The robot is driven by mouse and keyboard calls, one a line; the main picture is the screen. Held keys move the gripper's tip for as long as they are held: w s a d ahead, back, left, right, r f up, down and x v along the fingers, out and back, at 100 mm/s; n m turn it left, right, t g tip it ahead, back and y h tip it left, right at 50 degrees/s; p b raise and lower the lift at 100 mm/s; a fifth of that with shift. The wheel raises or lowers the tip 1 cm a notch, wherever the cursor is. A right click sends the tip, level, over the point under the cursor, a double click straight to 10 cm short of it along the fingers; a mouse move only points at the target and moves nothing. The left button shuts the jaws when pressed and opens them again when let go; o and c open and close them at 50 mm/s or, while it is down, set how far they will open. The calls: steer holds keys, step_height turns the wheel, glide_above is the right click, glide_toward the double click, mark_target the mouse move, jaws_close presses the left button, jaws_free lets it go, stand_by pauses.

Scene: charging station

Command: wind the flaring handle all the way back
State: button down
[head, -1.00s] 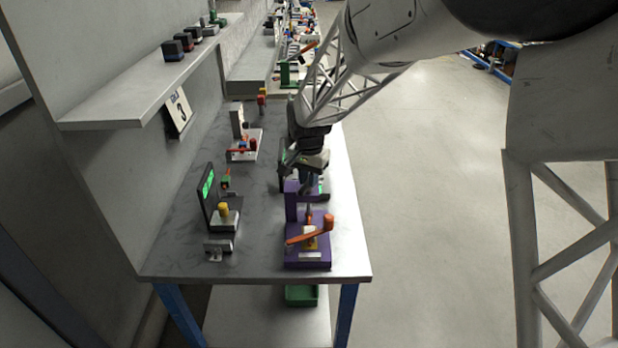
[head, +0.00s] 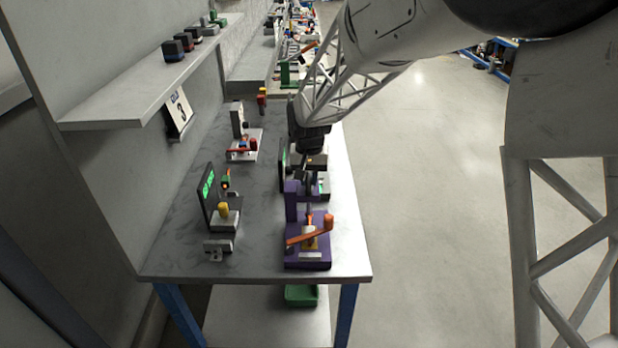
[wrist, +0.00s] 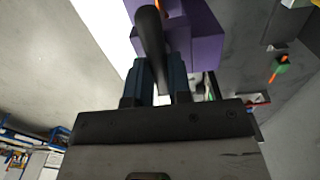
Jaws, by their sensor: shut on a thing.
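A purple bench device (head: 292,262) stands at the near right of the table, with an upright purple column at its back. An orange lever (head: 308,236) with a red-orange knob lies across its front. My gripper (head: 308,182) is just behind the purple column. In the wrist view, my gripper (wrist: 160,88) is shut on a dark rounded handle (wrist: 150,32), which extends up beside the purple body (wrist: 207,40). I take this dark handle to be the flaring handle. Its far end and its joint to the device are hidden.
A black display panel with green text (head: 207,196) and a yellow-topped unit (head: 224,212) stand to the left. A red-levered device (head: 243,147) is further back. A wall shelf (head: 150,85) overhangs the table's left side. The front right table edge is close to the purple device.

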mark_target(309, 180)
steer(key=c, duration=1)
jaws_free()
steer(key=shift+c, duration=0.2)
steer(key=shift+r, duration=3.95)
steer(key=shift+s+d+r, duration=0.3)
steer(key=shift+s+d, duration=0.05)
steer(key=shift+s, duration=0.05)
steer(key=s+d+r+t, duration=0.1)
steer(key=s+d+r, duration=0.2)
steer(key=s+d, duration=0.35)
steer(key=s+d+r, duration=0.2)
steer(key=s+d, duration=0.1)
steer(key=s, duration=0.7)
steer(key=s+d+r+t, duration=0.1)
steer(key=s+d+r, duration=0.25)
steer(key=s, duration=0.45)
steer(key=s+d+f, duration=0.1)
steer(key=s+d, duration=0.1)
steer(key=s, duration=0.3)
steer(key=s+d+f, duration=0.1)
steer(key=s+f, duration=0.1)
steer(key=s, duration=0.4)
steer(key=shift+d+t, duration=0.3)
steer(key=shift+d, duration=0.05)
